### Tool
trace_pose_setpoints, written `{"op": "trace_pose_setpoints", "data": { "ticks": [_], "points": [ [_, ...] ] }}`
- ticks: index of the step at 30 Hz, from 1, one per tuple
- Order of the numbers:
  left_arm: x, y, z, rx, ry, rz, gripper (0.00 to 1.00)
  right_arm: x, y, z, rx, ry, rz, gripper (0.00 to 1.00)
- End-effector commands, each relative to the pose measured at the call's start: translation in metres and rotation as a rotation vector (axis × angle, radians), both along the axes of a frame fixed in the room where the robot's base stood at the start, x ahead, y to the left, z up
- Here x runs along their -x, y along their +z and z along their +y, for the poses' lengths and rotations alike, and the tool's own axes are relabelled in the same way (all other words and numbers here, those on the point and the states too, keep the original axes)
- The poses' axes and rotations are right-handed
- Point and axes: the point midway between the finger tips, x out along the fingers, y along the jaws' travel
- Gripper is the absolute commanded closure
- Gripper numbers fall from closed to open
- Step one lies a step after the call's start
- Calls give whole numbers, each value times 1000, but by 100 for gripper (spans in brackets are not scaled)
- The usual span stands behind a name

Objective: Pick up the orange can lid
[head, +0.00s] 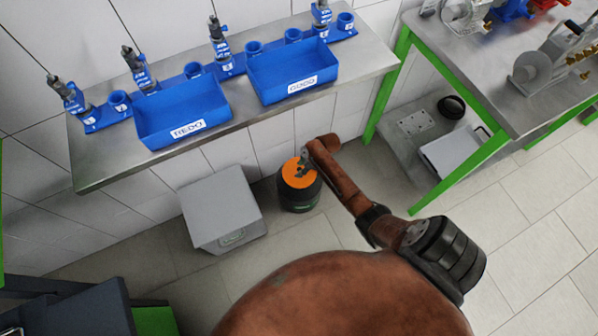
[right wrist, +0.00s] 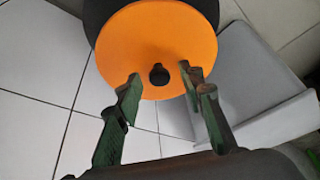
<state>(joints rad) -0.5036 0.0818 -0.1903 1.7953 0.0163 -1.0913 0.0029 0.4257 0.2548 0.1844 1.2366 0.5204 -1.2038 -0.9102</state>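The orange can lid (head: 290,173) lies on top of a dark, round can (head: 300,201) on the floor below the metal shelf. In the right wrist view the orange lid (right wrist: 160,35) is a flat disc with a small black knob (right wrist: 158,74). My right gripper (head: 303,165) is over the lid. In the right wrist view its fingers (right wrist: 160,83) are spread apart, with the knob lying between and slightly beyond the tips. Nothing is held; whether the tips touch the lid cannot be told. My left gripper is not in view.
A grey box (head: 218,205) stands on the floor left of the can. Above is a metal shelf (head: 90,178) with blue bins marked REDO (head: 185,110) and GOOD (head: 292,75). A green-legged workbench (head: 505,100) stands at right. The front floor is clear.

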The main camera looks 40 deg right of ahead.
Motion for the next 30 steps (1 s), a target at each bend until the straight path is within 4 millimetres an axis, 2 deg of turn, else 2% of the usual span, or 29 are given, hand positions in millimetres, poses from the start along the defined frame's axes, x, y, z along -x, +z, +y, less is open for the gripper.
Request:
{"op": "trace_pose_setpoints", "data": {
  "ticks": [1, 15, 30],
  "points": [
    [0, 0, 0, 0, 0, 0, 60, 0, 0, 0, 0, 0, 0, 69],
    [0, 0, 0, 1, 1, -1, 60, 0, 0, 0, 0, 0, 0, 100],
    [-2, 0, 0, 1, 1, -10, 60, -1, 6, 0, 0, 1, -2, 100]
  ]
}}
